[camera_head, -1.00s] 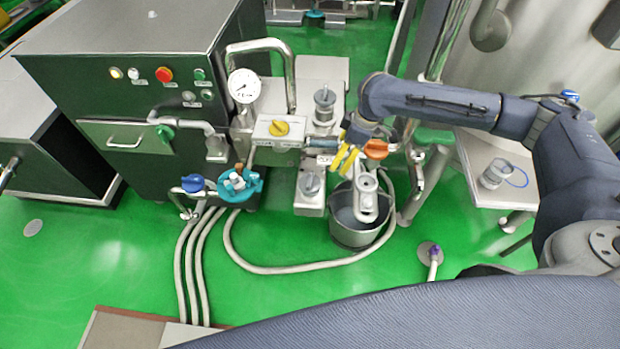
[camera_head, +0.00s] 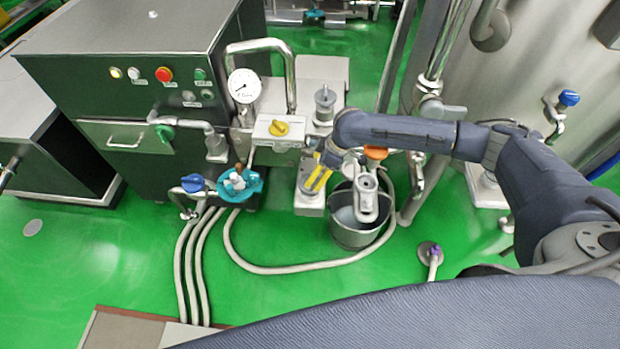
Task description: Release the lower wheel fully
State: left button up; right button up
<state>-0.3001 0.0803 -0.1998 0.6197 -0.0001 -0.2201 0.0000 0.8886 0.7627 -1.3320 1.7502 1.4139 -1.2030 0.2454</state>
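The lower wheel (camera_head: 304,178) is a small grey metal wheel on the front end of the steel valve block (camera_head: 308,208). It is mostly hidden behind my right gripper's yellow fingers. My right gripper (camera_head: 314,187) comes in from the right, and its fingertips are over or at the wheel. I cannot tell whether they touch it or how far apart they are. A similar upper wheel (camera_head: 325,100) stands upright further back and is clear of the gripper. My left gripper is not in view.
A steel bucket (camera_head: 350,234) stands just right of the block, under a metal fitting (camera_head: 366,195). An orange handle (camera_head: 375,152) is close to my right wrist. A yellow knob (camera_head: 279,128) and a pressure gauge (camera_head: 244,86) are behind left. Hoses (camera_head: 290,269) curve over the green floor.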

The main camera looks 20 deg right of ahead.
jog(key=shift+x, duration=2.85)
jog(key=c, duration=1.3)
jog(key=shift+c, duration=0.2)
jog(key=shift+a+r+n+g, duration=0.15)
jog(key=shift+n+g, duration=0.15)
jog(key=shift+n, duration=0.6)
